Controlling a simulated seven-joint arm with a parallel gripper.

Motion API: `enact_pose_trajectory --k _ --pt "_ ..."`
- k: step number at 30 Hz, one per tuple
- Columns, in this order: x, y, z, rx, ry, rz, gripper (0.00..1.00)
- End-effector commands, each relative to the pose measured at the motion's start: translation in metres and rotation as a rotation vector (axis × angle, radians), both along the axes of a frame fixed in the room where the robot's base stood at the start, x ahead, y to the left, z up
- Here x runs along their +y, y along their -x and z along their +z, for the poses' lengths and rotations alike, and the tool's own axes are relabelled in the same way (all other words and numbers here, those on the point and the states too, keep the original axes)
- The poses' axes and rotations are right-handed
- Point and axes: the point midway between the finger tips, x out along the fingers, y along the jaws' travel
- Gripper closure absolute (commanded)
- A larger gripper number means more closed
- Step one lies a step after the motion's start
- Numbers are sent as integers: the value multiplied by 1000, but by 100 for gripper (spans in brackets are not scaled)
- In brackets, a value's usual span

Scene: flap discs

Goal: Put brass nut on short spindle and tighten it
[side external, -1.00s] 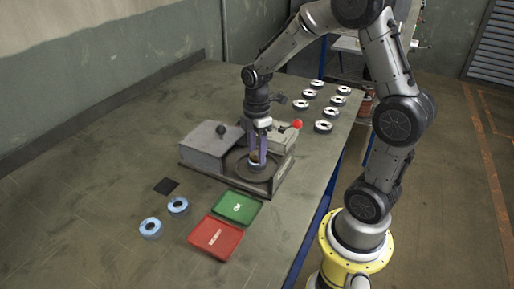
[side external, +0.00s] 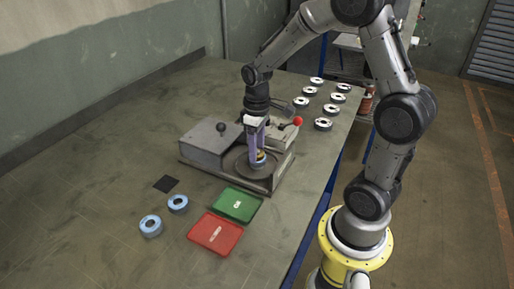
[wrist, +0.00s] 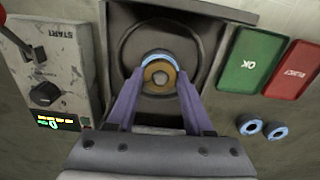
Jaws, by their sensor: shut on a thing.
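The brass nut (wrist: 157,77) is a gold ring around the grey tip of the short spindle (wrist: 158,77), at the middle of the machine's round recess. A light-blue ring (wrist: 155,56) shows just behind the nut. My gripper (wrist: 157,88) has its two purple fingers on either side of the nut, shut on it. In the side external view my gripper (side external: 259,157) points straight down over the machine, with the nut low between the fingertips. How far the nut is threaded cannot be told.
The machine (side external: 212,140) has a grey box and a red-knobbed lever (side external: 297,122). A green OK tray (side external: 237,205) and a red REJECT tray (side external: 215,233) lie in front. Two blue discs (side external: 151,226) stand left. Several discs (side external: 338,98) stand at the back right.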

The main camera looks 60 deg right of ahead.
Motion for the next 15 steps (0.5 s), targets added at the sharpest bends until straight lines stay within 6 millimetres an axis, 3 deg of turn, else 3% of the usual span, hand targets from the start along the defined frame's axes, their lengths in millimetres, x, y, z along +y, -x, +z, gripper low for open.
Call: enact_pose_trajectory --k 4,15 --pt "1 1 -2 4 -2 -94 100" --pt "1 2 -2 6 -3 -145 100"
